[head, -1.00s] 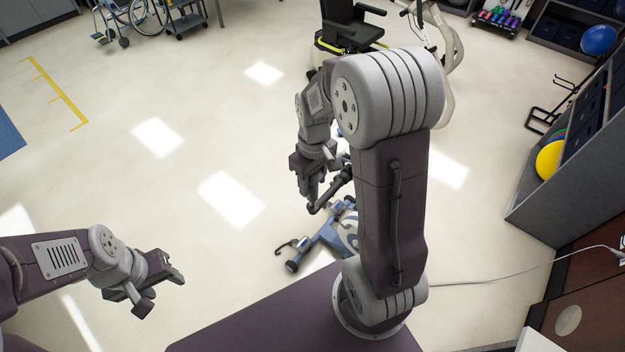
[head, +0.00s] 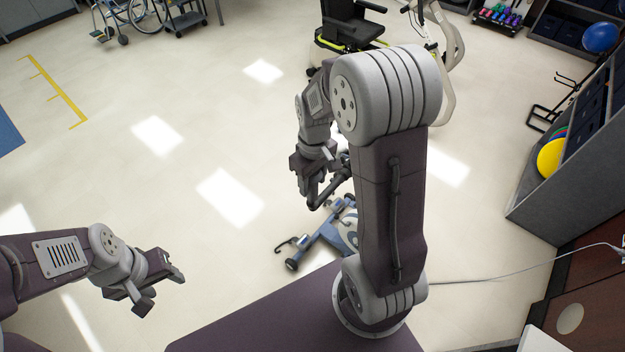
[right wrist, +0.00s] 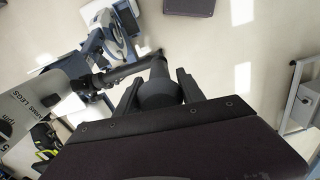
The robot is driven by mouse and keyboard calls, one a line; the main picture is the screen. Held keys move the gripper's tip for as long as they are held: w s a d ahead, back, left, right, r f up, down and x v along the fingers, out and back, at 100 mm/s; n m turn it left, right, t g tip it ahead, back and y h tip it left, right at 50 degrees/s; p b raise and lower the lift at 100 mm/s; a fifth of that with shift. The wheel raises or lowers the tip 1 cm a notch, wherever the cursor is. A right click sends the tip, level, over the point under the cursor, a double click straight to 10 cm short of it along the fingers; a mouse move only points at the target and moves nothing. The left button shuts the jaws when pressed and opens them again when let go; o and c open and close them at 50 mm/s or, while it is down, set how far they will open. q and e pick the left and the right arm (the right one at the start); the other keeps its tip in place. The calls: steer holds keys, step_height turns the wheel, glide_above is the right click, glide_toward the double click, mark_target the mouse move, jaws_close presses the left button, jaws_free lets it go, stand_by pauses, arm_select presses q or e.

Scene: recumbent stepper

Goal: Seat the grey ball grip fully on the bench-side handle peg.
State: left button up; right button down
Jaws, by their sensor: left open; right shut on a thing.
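My right gripper (head: 309,200) is at the stepper, and its jaws are shut on the dark grey ball grip (right wrist: 157,92), which shows between the two fingers in the right wrist view. A dark handle bar (right wrist: 125,73) comes in from the left and meets the narrow far end of the held grip. The bar also shows beside my gripper in the head view (head: 334,187). The peg itself is hidden, so I cannot tell how far the grip sits on it. My left gripper (head: 160,288) is open and empty at the lower left, far from the stepper.
The blue and grey stepper base (head: 325,240) stands on the floor below my right gripper. A white cable (head: 500,280) runs to the right.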

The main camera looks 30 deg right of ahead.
steer(key=shift+f+b, duration=0.65)
steer(key=shift+f, duration=0.45)
stand_by(0.5)
stand_by(0.6)
steer(key=c, duration=0.6)
jaws_free()
steer(key=shift+c, duration=0.2)
step_height(320, 180, up, 6)
steer(key=p, duration=0.5)
steer(key=shift+r+p, duration=0.1)
steer(key=shift+p, duration=0.25)
